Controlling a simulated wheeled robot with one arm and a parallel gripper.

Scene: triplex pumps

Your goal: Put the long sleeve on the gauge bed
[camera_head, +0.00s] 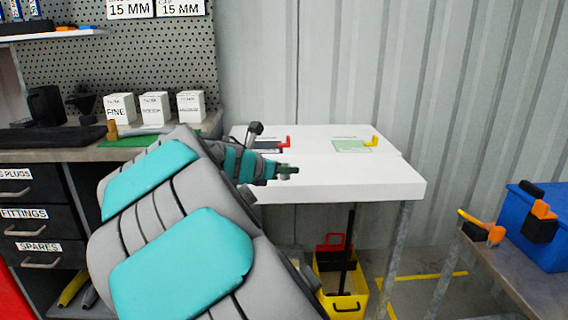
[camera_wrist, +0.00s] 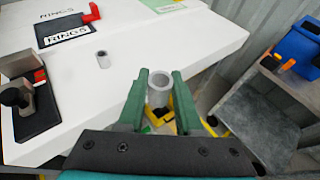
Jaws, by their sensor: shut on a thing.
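My gripper (camera_wrist: 158,84) has dark green fingers shut on a grey hollow sleeve (camera_wrist: 160,92). The sleeve's open end shows between the fingertips in the wrist view, near the white table's edge. In the head view my gripper (camera_head: 288,170) is over the white table, and the sleeve cannot be made out. A shorter-looking grey sleeve (camera_wrist: 102,57) stands apart on the table. A black fixture (camera_wrist: 34,106) with a round dark knob and a red piece sits at the left of the wrist view. No label shows whether it is the gauge bed.
The white table (camera_head: 360,182) carries a black mat (camera_wrist: 66,29) labelled RINGS with a red corner post, and a green mat (camera_head: 352,146) with a yellow post. A yellow bucket (camera_head: 342,292) is below. A grey bench with a blue bin (camera_head: 540,225) stands right. The table's front right is clear.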

